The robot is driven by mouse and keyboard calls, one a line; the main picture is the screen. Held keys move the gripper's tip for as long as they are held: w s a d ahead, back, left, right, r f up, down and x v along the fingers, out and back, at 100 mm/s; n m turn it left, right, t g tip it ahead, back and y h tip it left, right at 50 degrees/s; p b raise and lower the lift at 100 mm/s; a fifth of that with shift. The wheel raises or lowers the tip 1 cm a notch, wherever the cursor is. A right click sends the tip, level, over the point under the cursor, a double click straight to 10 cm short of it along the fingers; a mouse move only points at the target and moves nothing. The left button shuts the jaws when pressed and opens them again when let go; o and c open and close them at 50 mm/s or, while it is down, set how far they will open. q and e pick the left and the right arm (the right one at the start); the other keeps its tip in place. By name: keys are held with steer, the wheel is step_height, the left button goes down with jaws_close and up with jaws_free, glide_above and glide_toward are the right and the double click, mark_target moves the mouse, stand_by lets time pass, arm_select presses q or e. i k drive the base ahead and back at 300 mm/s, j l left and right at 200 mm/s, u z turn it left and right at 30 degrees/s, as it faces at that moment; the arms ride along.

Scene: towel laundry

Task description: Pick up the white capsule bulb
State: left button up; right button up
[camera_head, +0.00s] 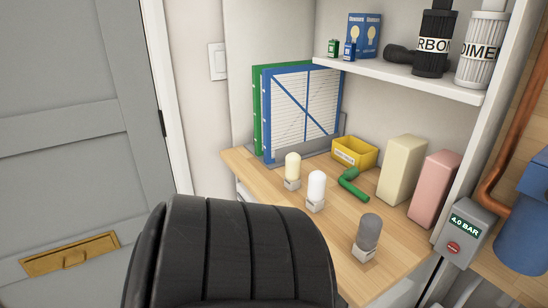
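The white capsule bulb (317,186) stands upright on a small pale base in the middle of the wooden counter (395,268). A cream capsule bulb (293,166) stands just behind it to the left on a similar base. A grey capsule bulb (369,231) stands nearer the front, to the right, also on a base. The bulbs are apart from one another. Neither of my grippers is in view.
A black ribbed chair-back-like shape (230,255) blocks the near left of the counter. A green elbow pipe (352,184) lies right of the white bulb. Behind are a yellow bin (355,153), framed filters (305,105), a cream block (401,170) and a pink block (435,189). A shelf (400,75) overhangs.

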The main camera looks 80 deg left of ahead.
mark_target(314, 202)
steer(key=k+u, duration=0.1)
steer(key=u, duration=1.6)
